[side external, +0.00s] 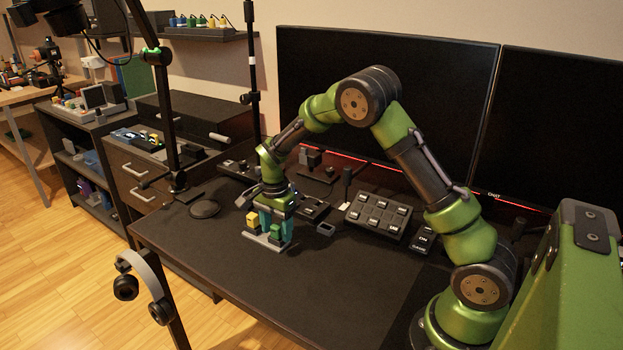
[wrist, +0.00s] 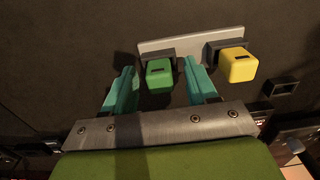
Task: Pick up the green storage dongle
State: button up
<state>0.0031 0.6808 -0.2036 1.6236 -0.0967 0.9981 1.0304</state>
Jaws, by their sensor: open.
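The green storage dongle (wrist: 160,73) stands in a slot of a light grey holder (wrist: 190,40) in the wrist view. A yellow dongle (wrist: 237,65) stands in the slot to its right. My gripper (wrist: 165,78) is open, with one teal finger on each side of the green dongle and a visible gap to each. In the side view my gripper (side external: 265,220) points down over the holder (side external: 268,241). There the green dongle (side external: 277,232) is partly hidden by the fingers, and the yellow dongle (side external: 252,220) shows at the left.
A black button box (side external: 378,215) and a small open square part (side external: 325,229) lie to the right of the holder on the dark desk (side external: 290,300). A round black puck (side external: 205,209) lies to the left. Monitors (side external: 385,90) stand behind. The front of the desk is clear.

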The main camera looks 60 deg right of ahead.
jog(key=c, duration=1)
jog(key=shift+c, duration=0.2)
jog(key=shift+r, duration=0.15)
